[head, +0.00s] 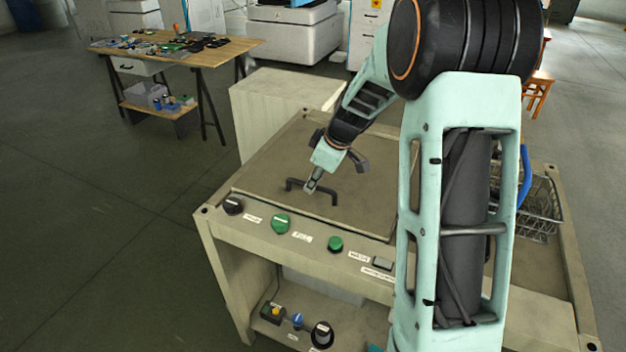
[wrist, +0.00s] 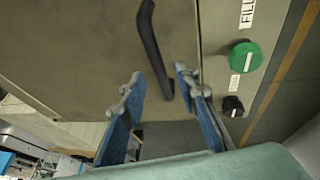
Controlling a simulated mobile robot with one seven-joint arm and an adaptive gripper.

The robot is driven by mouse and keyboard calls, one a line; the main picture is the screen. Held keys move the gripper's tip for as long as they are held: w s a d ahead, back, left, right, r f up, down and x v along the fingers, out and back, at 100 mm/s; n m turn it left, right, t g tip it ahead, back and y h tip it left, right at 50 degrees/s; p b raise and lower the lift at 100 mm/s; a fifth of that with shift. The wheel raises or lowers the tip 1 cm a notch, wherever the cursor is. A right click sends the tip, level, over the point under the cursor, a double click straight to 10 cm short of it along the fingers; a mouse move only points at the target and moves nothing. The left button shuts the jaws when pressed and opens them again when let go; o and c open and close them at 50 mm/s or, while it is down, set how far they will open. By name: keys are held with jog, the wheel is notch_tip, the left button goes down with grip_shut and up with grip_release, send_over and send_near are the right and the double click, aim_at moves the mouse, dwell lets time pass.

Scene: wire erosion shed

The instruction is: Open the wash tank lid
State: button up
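The wash tank lid (head: 262,172) is a flat grey-beige panel, lying level and closed on top of the tank cabinet. Its dark bar handle (head: 330,190) stands near the front edge. My gripper (head: 309,188) points down at the handle's left part. In the wrist view my gripper (wrist: 160,82) shows two blue-padded fingers spread apart. The handle (wrist: 152,42) passes across the gap between them, with its end nearer the right finger. I see no clear grip on it. The lid (wrist: 80,50) fills much of that view.
A wire basket (head: 538,212) is at the right of the cabinet. A pale box (head: 262,105) stands behind it. A cluttered workbench (head: 180,48) is at the back left; floor on the left is clear.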

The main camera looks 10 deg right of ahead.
jog(key=shift+x, duration=0.8)
jog(key=shift+c, duration=0.3)
grip_shut()
